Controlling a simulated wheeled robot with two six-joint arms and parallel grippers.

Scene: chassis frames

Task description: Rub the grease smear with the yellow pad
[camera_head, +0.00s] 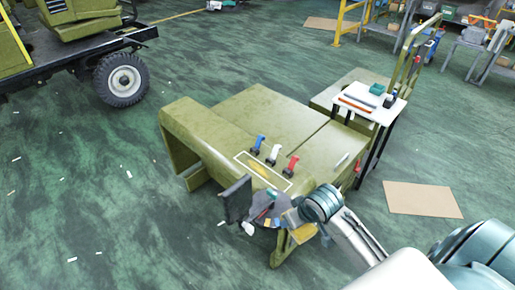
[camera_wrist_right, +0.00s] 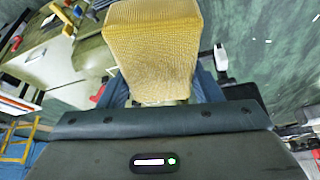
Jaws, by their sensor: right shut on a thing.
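The yellow pad (camera_wrist_right: 155,45) is a thick block with a woven texture, filling the top middle of the right wrist view. My right gripper (camera_wrist_right: 162,98) is shut on it; the pad hides much of the fingers. In the head view my right gripper (camera_head: 295,216) is at the panel's near end, in front of and to the right of the smear, apart from it. My left gripper is not in view.
Blue (camera_head: 259,142), white-and-red (camera_head: 273,154) and red (camera_head: 292,164) upright handles stand along the outline's far side. A white side table (camera_head: 374,103) stands right.

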